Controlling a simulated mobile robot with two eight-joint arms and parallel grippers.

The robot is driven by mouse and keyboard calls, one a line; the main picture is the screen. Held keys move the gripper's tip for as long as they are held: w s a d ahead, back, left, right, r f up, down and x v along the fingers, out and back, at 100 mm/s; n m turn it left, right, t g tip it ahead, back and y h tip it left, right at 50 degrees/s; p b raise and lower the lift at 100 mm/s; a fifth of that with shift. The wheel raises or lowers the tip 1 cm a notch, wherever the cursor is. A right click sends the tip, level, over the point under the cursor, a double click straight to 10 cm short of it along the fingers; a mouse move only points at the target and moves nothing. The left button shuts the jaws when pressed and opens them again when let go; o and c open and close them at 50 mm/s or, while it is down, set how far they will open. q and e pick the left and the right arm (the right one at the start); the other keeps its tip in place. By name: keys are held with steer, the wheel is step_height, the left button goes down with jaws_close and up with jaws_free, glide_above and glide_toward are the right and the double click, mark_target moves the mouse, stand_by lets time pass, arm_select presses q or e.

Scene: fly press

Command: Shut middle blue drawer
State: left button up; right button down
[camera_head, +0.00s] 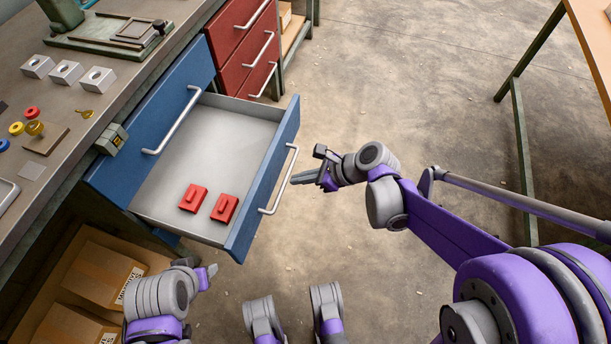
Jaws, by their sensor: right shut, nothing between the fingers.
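The middle blue drawer (266,183) is pulled well out of the bench, and its grey inside shows. Two red parts lie on its floor near the front: one red part (193,198) and a second red part (224,208) beside it. A silver handle (282,180) runs along the outside of the drawer front. My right gripper (303,178) is shut and empty just outside the drawer front, close to the handle; I cannot tell whether it touches. My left gripper (208,275) is low, below the drawer's near corner, and its jaws are unclear.
A shut blue drawer front with a silver handle (172,120) is above. Red drawers (240,40) stand farther along the bench. The worktop holds metal blocks (67,72) and small coloured parts. Cardboard boxes (103,274) sit on a shelf below. The floor right of the drawer is clear.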

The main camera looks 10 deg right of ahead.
mark_target(263, 177)
steer(key=x, duration=0.2)
steer(key=r+b+x, duration=0.1)
steer(key=x, duration=0.1)
steer(key=a+x, duration=0.1)
steer(key=x, duration=0.2)
steer(key=shift+w+a+b, duration=0.1)
steer(key=shift+w+b, duration=0.25)
steer(key=shift+w+a+r, duration=0.1)
steer(key=shift+w+a, duration=0.15)
steer(key=shift+a, duration=0.2)
steer(key=shift+w+a, duration=0.3)
steer(key=shift+a, duration=0.2)
steer(key=w+a, duration=0.7)
steer(key=a, duration=0.5)
steer(key=w+a+p, duration=0.1)
steer(key=w+a, duration=0.6)
steer(key=a, duration=0.6)
steer(key=shift+w+a, duration=0.3)
steer(key=shift+w, duration=0.1)
steer(key=shift+r, duration=0.1)
